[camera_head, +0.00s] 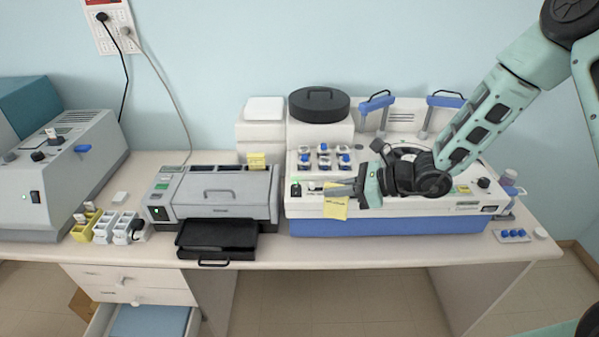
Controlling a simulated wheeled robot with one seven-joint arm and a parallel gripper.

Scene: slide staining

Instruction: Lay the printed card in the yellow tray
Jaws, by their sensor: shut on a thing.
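My gripper (338,189) is at the front of the white and blue staining machine, with its fingers pointing left. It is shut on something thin. A yellow sheet (335,208) hangs just below the fingertips, in front of the machine's face. It appears to be the printed card, but print on it is too small to read. Whether the fingers grip this sheet or it only lies behind them is hard to tell. A small yellow tray (80,232) stands on the bench at the far left, well away from my gripper. Its inside is hard to make out.
White trays (104,228) stand right beside the yellow one. A grey printer (215,195) with a black front tray (217,238) lies between them and the staining machine (390,222). A drawer (145,319) is open below. Blue-capped vials (513,235) sit at the right.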

